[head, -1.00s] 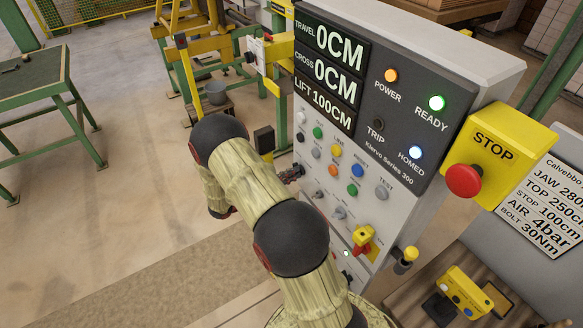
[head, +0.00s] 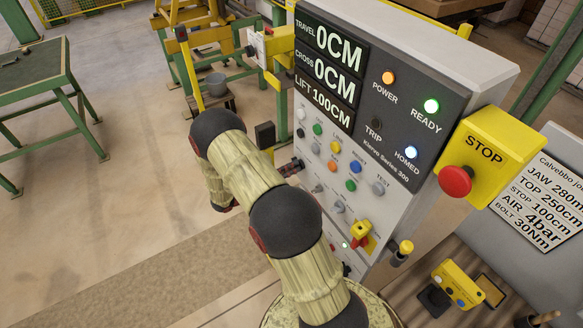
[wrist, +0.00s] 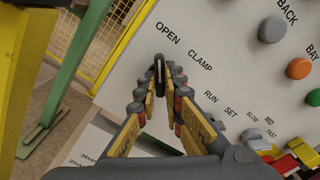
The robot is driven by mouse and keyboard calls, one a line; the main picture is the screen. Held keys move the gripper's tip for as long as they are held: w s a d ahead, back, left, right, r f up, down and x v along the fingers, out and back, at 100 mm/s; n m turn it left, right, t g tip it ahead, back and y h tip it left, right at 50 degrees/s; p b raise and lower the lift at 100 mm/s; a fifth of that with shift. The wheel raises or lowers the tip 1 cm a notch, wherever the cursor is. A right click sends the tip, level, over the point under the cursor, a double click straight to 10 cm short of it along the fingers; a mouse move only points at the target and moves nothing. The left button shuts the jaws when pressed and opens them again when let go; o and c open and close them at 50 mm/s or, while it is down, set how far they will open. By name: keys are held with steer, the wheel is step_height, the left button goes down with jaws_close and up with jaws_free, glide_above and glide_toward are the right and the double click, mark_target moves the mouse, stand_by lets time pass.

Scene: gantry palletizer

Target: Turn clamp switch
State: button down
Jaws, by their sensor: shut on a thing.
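The clamp switch (wrist: 160,72) is a small dark lever on the light grey panel. In the wrist view it stands beside the labels OPEN and CLAMP. My gripper (wrist: 159,88) has both fingertips closed in around the lever, with the finger pads tilted inward. The switch itself cannot be made out there.
Coloured buttons and small knobs (head: 338,206) cover the panel to the right. A red and yellow switch (head: 361,235) sits lower down, and a red STOP button (head: 455,181) is at the panel's right. Lit lamps read POWER, READY and HOMED. Open floor lies to the left.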

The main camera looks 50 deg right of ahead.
steer(key=c, duration=2)
jaws_free()
steer(key=shift+o, duration=0.4)
steer(key=v, duration=1.2)
